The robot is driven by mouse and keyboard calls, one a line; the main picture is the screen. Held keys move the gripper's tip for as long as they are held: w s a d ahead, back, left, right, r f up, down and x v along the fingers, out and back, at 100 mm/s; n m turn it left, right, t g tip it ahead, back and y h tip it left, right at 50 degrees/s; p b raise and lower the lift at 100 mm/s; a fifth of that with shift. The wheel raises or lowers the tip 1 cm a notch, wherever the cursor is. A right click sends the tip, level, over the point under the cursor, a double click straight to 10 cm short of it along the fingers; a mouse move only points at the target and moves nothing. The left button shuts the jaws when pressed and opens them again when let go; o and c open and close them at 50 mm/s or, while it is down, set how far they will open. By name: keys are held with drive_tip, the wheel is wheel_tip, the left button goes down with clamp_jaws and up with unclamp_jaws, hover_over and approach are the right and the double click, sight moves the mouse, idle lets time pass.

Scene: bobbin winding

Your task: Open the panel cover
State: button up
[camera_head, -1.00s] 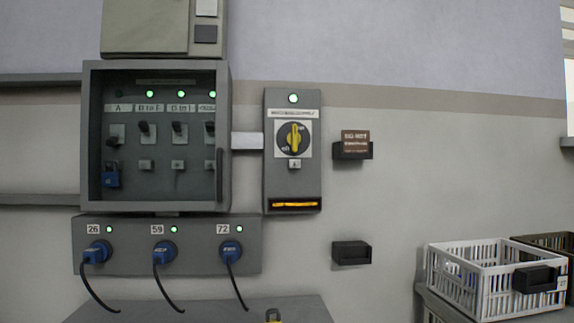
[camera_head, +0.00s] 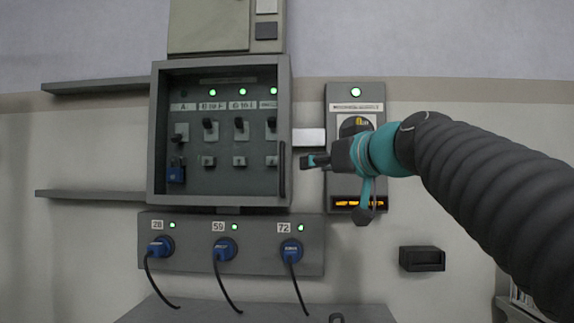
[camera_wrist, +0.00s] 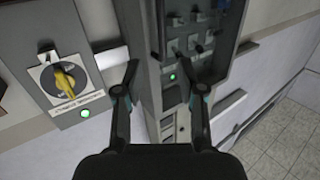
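The grey panel box (camera_head: 158,130) hangs on the wall with its cover closed over a row of switches. A dark vertical handle (camera_head: 282,170) stands on the right side of its front. My gripper (camera_head: 308,161) is just right of this handle in the head view, apart from it as far as I can tell. In the wrist view, the fingers of my gripper (camera_wrist: 166,78) are spread with nothing between them. The panel box (camera_wrist: 153,50) shows beyond and between them there.
An isolator box (camera_head: 335,110) with a yellow rotary switch (camera_wrist: 65,81) is right of the panel, partly behind my arm. A socket box (camera_head: 190,262) with several blue plugs is below. An empty black holder (camera_head: 422,259) is at lower right. A padlock (camera_head: 176,174) hangs inside the panel.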

sight(284, 156)
drive_tip(key=shift+y, duration=0.3)
drive_tip(key=p+x, duration=0.1)
drive_tip(key=x, duration=0.3)
drive_tip(key=r+p+x, duration=0.1)
drive_tip(key=x, duration=0.4)
drive_tip(key=r+p+x, duration=0.1)
drive_tip(key=p+x, duration=0.1)
drive_tip(key=x, duration=0.3)
drive_tip(key=shift+w+a+r, duration=0.1)
drive_tip(key=shift+w+r, duration=0.1)
clamp_jaws()
